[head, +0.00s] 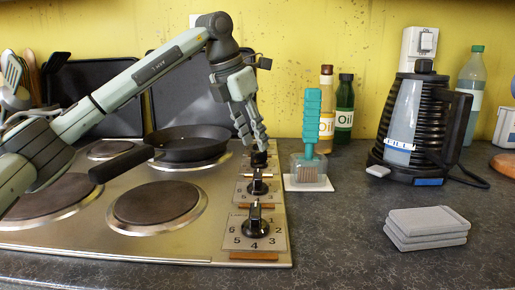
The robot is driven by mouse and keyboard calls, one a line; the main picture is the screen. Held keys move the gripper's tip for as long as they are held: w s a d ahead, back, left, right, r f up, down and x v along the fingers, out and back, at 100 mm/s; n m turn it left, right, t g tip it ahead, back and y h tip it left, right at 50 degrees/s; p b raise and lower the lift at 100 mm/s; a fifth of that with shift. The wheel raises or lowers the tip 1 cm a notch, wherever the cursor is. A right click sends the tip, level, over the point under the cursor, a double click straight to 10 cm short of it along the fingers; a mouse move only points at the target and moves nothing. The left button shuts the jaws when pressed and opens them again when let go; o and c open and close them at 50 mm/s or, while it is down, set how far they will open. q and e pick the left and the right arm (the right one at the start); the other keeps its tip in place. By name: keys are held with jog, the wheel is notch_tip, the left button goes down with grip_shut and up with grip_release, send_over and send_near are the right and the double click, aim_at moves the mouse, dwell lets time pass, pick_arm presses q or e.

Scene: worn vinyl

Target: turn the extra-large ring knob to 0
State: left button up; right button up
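A column of black rotary knobs runs along the right edge of the steel hob (120,240). The nearest knob (256,226) sits on a numbered plate, its grip bar standing roughly straight away from me. A middle knob (258,186) sits behind it. A farther knob (260,159) is just under my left gripper's fingertips. I cannot tell which knob belongs to the extra-large ring. My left gripper (254,144) points down with its fingers a little apart and nothing visible between them. Contact with the farther knob cannot be made out. My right gripper is out of view.
A black pan (190,143) stands on the back right ring, its handle reaching left under my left arm. Right of the knobs are a teal brush (311,125) in a holder, oil bottles (344,110), a kettle (412,125) and grey folded cloths (428,224).

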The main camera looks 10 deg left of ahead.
aim_at(257, 152)
pick_arm(q)
jog(key=shift+x, duration=1.85)
grip_shut()
